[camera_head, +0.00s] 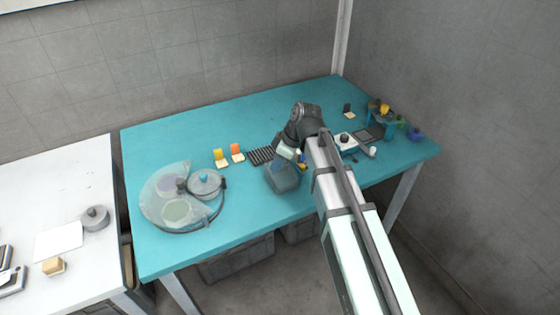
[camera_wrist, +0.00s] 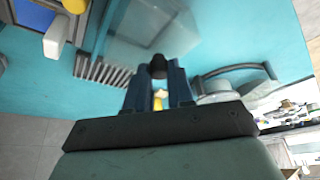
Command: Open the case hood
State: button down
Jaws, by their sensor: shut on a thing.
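The case hood (camera_head: 283,179) is a see-through grey-blue box-like cover on the teal table, just below my gripper (camera_head: 289,157) in the head view. The hood also fills the top middle of the wrist view (camera_wrist: 145,30). A small dark knob (camera_wrist: 157,66) at its near edge sits between the two blue fingers of my gripper (camera_wrist: 159,78), which is shut on it. My wrist hides part of the hood in the head view, and I cannot tell how far the hood is raised.
A round tray (camera_head: 180,228) with a clear cover and a grey lidded pot (camera_head: 206,184) stands to the left. A black ribbed rack (camera_head: 262,156) and two small colored stands lie behind. Several small items crowd the right end.

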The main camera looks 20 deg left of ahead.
jog(key=s+a, duration=0.4)
jog(key=shift+s+a, duration=0.25)
jog(key=shift+a, duration=0.05)
jog(key=c, duration=1)
grip_release()
jog(key=v, duration=1.4)
jog(key=shift+d+f, duration=0.1)
